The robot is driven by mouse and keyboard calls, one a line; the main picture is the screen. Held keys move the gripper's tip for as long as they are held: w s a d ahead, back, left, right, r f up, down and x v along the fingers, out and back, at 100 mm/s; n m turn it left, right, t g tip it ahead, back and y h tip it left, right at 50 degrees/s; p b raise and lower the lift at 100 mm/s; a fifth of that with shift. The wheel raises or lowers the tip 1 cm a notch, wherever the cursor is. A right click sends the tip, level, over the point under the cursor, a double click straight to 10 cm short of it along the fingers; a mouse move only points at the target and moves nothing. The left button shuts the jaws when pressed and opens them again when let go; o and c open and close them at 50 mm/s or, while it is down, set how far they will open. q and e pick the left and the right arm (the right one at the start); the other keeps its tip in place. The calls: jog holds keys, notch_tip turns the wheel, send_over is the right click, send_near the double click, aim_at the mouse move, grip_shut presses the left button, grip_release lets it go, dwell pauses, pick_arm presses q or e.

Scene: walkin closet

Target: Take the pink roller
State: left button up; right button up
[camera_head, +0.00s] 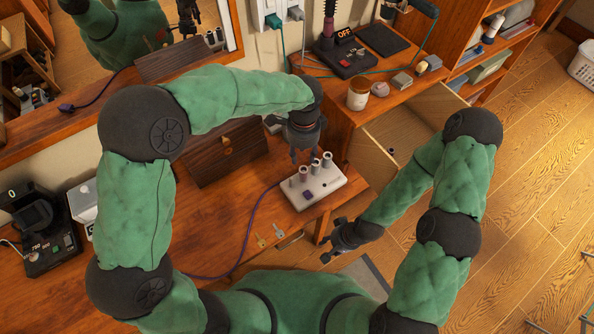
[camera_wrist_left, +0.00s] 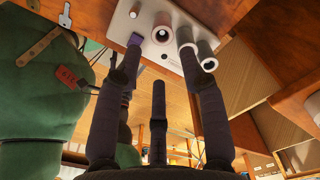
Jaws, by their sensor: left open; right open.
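A white roller base (camera_head: 318,192) with several upright rollers (camera_head: 315,166) and a dark purple switch sits at the desk's right front. My left gripper (camera_head: 306,156) is open just above the rollers, fingers pointing down; touching is unclear. My right gripper (camera_head: 330,247) is open and empty, low in front of the desk's edge.
A wooden drawer box (camera_head: 228,150) stands left of the base. An open drawer (camera_head: 405,130) lies to the right. A jar (camera_head: 358,95) stands on the raised top behind. A purple cord (camera_head: 240,250) and keys (camera_head: 263,240) lie on the desk.

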aim_at(303, 171)
pick_arm(q)
notch_tip(303, 171, down, 6)
jog(key=shift+w+f+b, duration=0.1)
jog(key=shift+b, duration=0.9)
jog(key=f+b, duration=0.2)
jog(key=f, duration=0.3)
jog(key=shift+d, duration=0.2)
grip_shut()
